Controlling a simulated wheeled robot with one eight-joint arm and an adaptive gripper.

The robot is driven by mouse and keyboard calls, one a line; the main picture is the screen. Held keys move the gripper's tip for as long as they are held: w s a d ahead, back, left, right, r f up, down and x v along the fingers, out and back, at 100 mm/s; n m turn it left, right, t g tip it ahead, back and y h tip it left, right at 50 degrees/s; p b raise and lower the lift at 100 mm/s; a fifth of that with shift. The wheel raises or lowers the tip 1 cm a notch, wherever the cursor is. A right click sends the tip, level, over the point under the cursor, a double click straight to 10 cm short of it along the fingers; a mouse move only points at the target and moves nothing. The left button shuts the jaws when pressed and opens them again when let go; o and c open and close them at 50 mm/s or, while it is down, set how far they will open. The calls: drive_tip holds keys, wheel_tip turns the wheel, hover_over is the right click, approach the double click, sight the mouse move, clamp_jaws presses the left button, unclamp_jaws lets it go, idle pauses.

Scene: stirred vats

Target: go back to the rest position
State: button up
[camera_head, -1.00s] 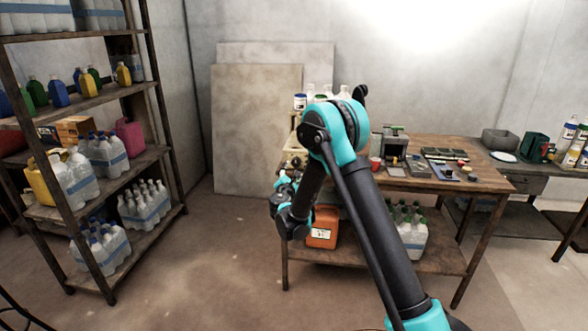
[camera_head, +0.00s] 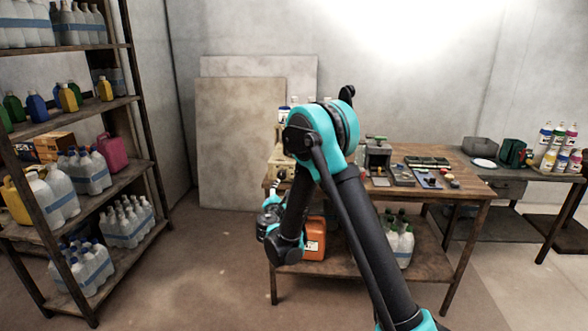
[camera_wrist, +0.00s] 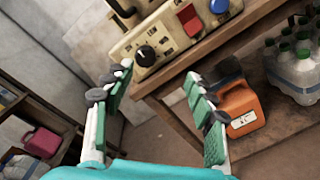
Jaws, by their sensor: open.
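My gripper (camera_wrist: 155,108) is open and empty in the wrist view, its two green-padded fingers spread apart. It is in front of the wooden table (camera_wrist: 250,48). A beige control box (camera_wrist: 185,28) with a black knob, a red switch and a blue button sits at the table edge beyond the fingers. In the head view my arm is folded in front of the table (camera_head: 462,200), and my gripper (camera_head: 268,215) hangs low at the table's left end, its fingers mostly hidden behind the wrist. The control box (camera_head: 281,165) is partly hidden by my arm.
An orange canister (camera_head: 315,240) and bottles with green caps (camera_head: 400,245) stand on the table's lower shelf. A tall shelf rack (camera_head: 135,170) with bottles is on the left. A second table (camera_head: 540,175) is on the right. The floor (camera_head: 200,270) between rack and table is clear.

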drive_tip(key=s+d+m+g+h, duration=0.15)
drive_tip(key=s+d+m, duration=0.25)
drive_tip(key=d, duration=0.5)
drive_tip(key=s+d+r+m+g+h, duration=0.1)
drive_tip(key=s+d+m+g, duration=0.3)
drive_tip(key=d, duration=0.4)
drive_tip(key=s+d+m+g+h, duration=0.1)
drive_tip(key=s+d+m+g, duration=0.15)
drive_tip(key=d+m, duration=0.45)
drive_tip(key=s+d+f+m+g+y, duration=0.1)
drive_tip(key=s+d+f+m, duration=0.1)
drive_tip(key=s, duration=0.7)
drive_tip(key=s+d+f+m+g+y, duration=0.2)
drive_tip(key=s+m, duration=0.2)
drive_tip(key=s, duration=0.6)
drive_tip(key=s+d+f+m+g+y, duration=0.2)
drive_tip(key=s+f+m, duration=0.1)
drive_tip(key=s, duration=0.6)
drive_tip(key=shift+s+d+m, duration=0.15)
drive_tip(key=shift+d+m, duration=0.2)
drive_tip(key=shift+m, duration=0.25)
drive_tip(key=shift+c, duration=0.6)
